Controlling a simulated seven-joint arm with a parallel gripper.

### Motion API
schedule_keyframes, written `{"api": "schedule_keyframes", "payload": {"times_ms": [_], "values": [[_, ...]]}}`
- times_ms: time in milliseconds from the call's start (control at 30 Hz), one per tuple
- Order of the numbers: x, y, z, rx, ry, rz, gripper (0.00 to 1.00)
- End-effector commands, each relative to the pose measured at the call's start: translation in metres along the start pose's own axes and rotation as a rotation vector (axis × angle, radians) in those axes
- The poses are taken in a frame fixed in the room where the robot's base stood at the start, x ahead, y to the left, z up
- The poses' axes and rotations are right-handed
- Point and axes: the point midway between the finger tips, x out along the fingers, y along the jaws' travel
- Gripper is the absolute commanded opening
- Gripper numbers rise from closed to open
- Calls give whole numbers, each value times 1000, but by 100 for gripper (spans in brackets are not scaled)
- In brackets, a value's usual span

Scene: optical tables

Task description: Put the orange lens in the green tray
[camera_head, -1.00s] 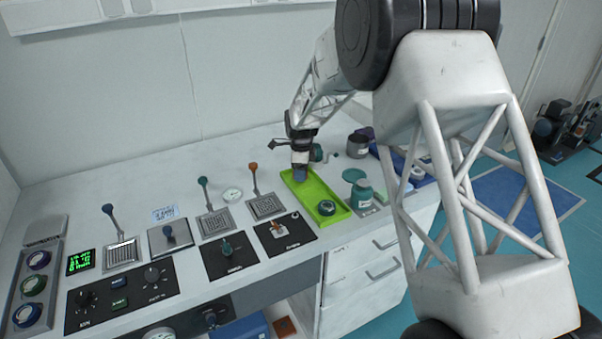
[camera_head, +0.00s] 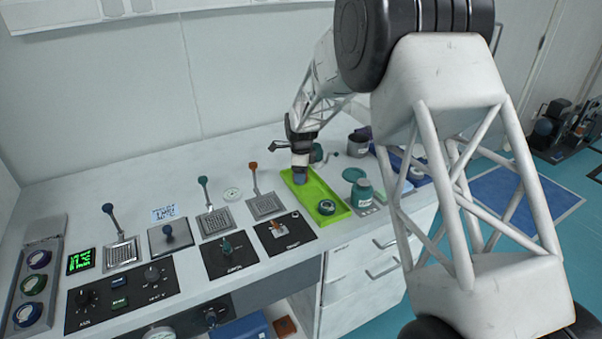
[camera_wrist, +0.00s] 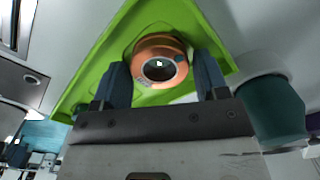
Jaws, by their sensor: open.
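The green tray (camera_head: 309,204) lies on the bench and also fills the upper middle of the wrist view (camera_wrist: 98,65). My gripper (camera_head: 300,177) is low over the tray's far left end. In the wrist view its open fingers (camera_wrist: 163,72) stand on either side of the orange lens (camera_wrist: 150,43), a ring with a dark centre. Gaps show between lens and fingers. The lens appears to be in the tray, against its green floor. In the head view my gripper hides the lens.
A dark teal-ringed lens (camera_head: 327,207) is in the near end of the tray. Control panels with levers (camera_head: 254,179) occupy the bench to the left.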

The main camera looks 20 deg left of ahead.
Motion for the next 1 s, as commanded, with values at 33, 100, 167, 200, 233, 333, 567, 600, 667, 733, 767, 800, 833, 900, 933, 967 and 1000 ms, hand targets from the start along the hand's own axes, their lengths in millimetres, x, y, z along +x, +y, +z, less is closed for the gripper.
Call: {"api": "schedule_keyframes", "payload": {"times_ms": [33,100,167,200,233,333,567,600,667,733,767,800,833,900,933,967,1000], "values": [[-1,0,0,0,0,0,67],[-4,0,0,0,0,0,67],[-7,0,0,0,0,0,67],[-10,0,0,0,0,-1,67],[-12,0,0,0,0,-1,67],[-23,0,0,0,-1,-2,67],[-58,0,0,0,-1,-2,67],[-64,0,0,0,-1,-2,67],[-74,0,0,0,-1,-2,67],[-86,0,0,0,-1,-2,67],[-90,0,0,0,-1,-2,67],[-96,0,0,0,-1,-3,67],[-100,0,0,0,-1,-3,67],[-107,0,0,0,0,-1,67],[-110,0,0,0,0,-1,67],[-112,0,0,0,0,-1,67],[-115,0,0,0,0,-1,67]]}}
